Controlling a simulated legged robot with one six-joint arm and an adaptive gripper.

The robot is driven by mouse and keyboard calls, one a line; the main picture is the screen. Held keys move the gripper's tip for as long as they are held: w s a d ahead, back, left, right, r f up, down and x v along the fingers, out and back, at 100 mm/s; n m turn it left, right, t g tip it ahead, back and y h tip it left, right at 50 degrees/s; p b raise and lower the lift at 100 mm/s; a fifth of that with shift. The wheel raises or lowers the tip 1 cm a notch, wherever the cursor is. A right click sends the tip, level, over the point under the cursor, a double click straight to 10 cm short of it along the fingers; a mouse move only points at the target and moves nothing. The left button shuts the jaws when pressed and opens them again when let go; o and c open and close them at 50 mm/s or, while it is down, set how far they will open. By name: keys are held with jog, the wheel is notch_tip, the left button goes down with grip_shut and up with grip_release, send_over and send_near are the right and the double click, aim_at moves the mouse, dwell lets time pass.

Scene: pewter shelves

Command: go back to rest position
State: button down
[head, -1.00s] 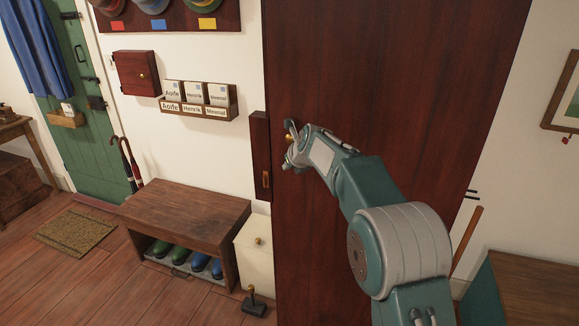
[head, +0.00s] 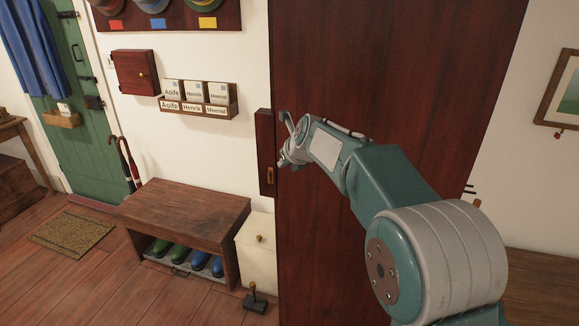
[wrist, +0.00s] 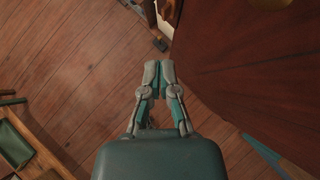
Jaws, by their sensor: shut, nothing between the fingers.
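My gripper (head: 286,155) is in front of the left edge of the tall dark red door panel (head: 400,90) in the head view. I cannot tell from the head view whether the fingertips touch the panel.
A wooden bench (head: 190,212) with boots under it stands at left, beside a cream box (head: 257,260). A letter rack (head: 200,108) and a small red cabinet (head: 135,72) hang on the wall. Wooden furniture (head: 545,285) is at lower right. The floor (head: 110,285) at front left is open.

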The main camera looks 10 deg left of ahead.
jog(key=s+d+r+n+h, duration=0.2)
jog(key=s+d+r+n, duration=0.1)
jog(key=s+d+n, duration=0.55)
jog(key=s+d+r+n+h, duration=0.1)
jog(key=s+d+r+n, duration=0.35)
jog(key=s+d, duration=0.65)
jog(key=s+d+f+n+h, duration=0.1)
jog(key=s+d+f+n, duration=0.2)
jog(key=s+d+n, duration=0.1)
jog(key=s+d+f+n+h, duration=0.1)
jog(key=s+d+f+n, duration=0.2)
jog(key=s, duration=0.6)
jog(key=s+d+f+n+g+h, duration=0.1)
jog(key=s+d+f+n, duration=0.2)
jog(key=s+d+n, duration=0.2)
jog(key=s+n, duration=0.1)
jog(key=n, duration=0.1)
jog(key=shift+s+d+n, duration=0.3)
